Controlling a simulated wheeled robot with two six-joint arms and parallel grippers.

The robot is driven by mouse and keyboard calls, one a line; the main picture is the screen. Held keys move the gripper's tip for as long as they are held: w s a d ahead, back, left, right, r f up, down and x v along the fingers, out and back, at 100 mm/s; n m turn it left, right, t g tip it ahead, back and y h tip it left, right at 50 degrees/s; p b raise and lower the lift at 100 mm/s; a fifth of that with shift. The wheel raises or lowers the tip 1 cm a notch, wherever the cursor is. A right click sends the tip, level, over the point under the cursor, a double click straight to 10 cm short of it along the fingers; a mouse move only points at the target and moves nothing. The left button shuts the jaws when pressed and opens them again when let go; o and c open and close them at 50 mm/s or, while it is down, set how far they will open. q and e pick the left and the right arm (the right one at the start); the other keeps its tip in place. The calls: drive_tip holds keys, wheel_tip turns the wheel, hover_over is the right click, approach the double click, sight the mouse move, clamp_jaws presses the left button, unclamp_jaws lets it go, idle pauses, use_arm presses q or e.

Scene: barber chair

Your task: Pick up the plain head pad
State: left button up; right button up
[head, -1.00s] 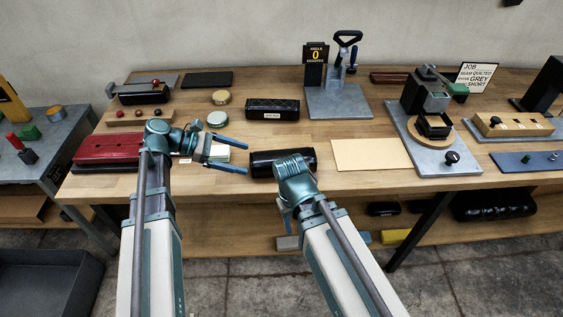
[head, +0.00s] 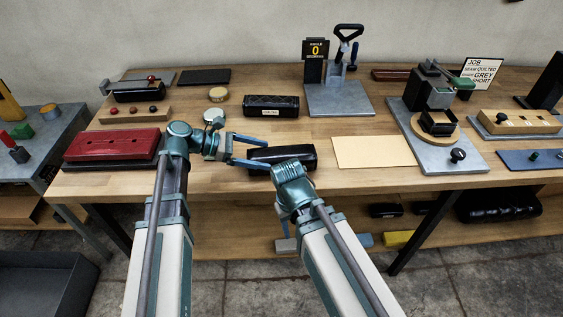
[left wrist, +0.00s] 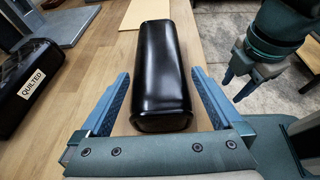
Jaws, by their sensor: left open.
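The plain head pad (head: 298,155) is a smooth, glossy black block lying near the table's front edge. In the left wrist view the pad (left wrist: 158,62) lies lengthwise between my left fingers. My left gripper (head: 267,155) is open, with one finger on each side of the pad's near end and a visible gap on both sides. The quilted pad (head: 271,105), black with a label, lies behind it; it also shows in the left wrist view (left wrist: 32,80). My right gripper (head: 283,213) hangs low in front of the table edge; its jaws are not clear.
A red case (head: 112,144) lies to the left. A cream sheet (head: 373,152) lies flat right of the plain pad. A grey clamp stand (head: 340,100) stands behind, and a press on a grey base (head: 440,160) at the right. Bare wood surrounds the pad.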

sight(277, 156)
use_arm(q)
drive_tip(key=shift+d, duration=0.1)
drive_tip(key=b+x, duration=0.2)
drive_tip(key=x, duration=0.3)
drive_tip(key=shift+f, duration=0.1)
drive_tip(key=c, duration=1.3)
drive_tip(key=shift+w, duration=0.1)
drive_tip(key=shift+r, duration=0.2)
wheel_tip(277, 156, up, 10)
drive_tip(key=p, duration=1)
